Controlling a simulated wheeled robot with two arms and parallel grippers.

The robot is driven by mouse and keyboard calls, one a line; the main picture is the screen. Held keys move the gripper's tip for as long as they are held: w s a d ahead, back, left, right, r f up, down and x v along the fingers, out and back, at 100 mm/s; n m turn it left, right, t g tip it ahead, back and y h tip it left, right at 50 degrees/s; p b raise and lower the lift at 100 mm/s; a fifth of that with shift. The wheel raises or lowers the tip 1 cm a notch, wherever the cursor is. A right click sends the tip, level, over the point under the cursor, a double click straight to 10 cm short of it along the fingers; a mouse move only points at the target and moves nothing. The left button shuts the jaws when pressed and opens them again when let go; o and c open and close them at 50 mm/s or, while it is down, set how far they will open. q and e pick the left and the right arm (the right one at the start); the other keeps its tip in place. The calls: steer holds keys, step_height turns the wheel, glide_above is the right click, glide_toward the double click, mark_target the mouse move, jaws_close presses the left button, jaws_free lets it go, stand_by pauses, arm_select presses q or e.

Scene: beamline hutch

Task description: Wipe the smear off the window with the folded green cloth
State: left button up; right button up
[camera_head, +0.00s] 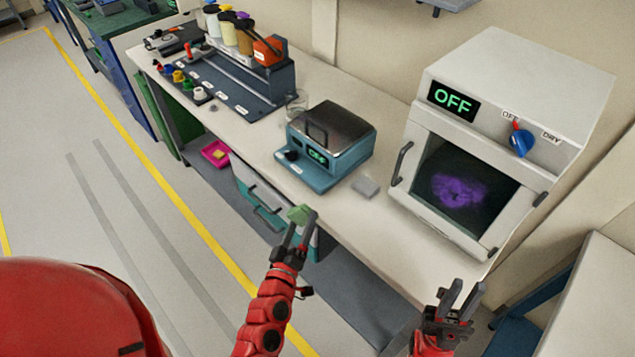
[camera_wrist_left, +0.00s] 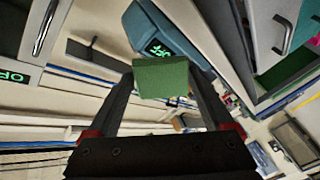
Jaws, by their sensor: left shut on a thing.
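The folded green cloth (camera_head: 299,214) is held between the fingertips of my left gripper (camera_head: 298,226), which is shut on it. The cloth also shows in the left wrist view (camera_wrist_left: 162,78) as a green block between the fingers. The gripper is in front of the bench edge, apart from the window. The purple smear (camera_head: 458,190) is on the dark window (camera_head: 470,182) in the white oven's door, which looks closed. My right gripper (camera_head: 462,296) is open and empty, below and in front of the oven.
The white oven (camera_head: 520,75) reads OFF and has a blue knob (camera_head: 522,142). A teal device (camera_head: 325,140) and a small clear block (camera_head: 366,187) stand on the bench (camera_head: 400,245) left of it. The door handle (camera_head: 401,163) sticks out. Floor left of the bench is clear.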

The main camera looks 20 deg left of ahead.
arm_select(q)
steer(key=w+d+r+m+h+p, duration=0.2)
steer(key=d+r+h, duration=0.25)
steer(key=d, duration=0.55)
steer(key=m+g+h+p, duration=0.2)
steer(key=m+h, duration=0.1)
steer(key=h, duration=0.1)
glide_toward(431, 185)
steer(key=x, duration=0.4)
steer(key=shift+d+r, duration=0.1)
steer(key=shift+r, duration=0.05)
steer(key=shift+w, duration=0.25)
steer(key=shift+x, duration=0.95)
steer(key=shift+d, duration=0.1)
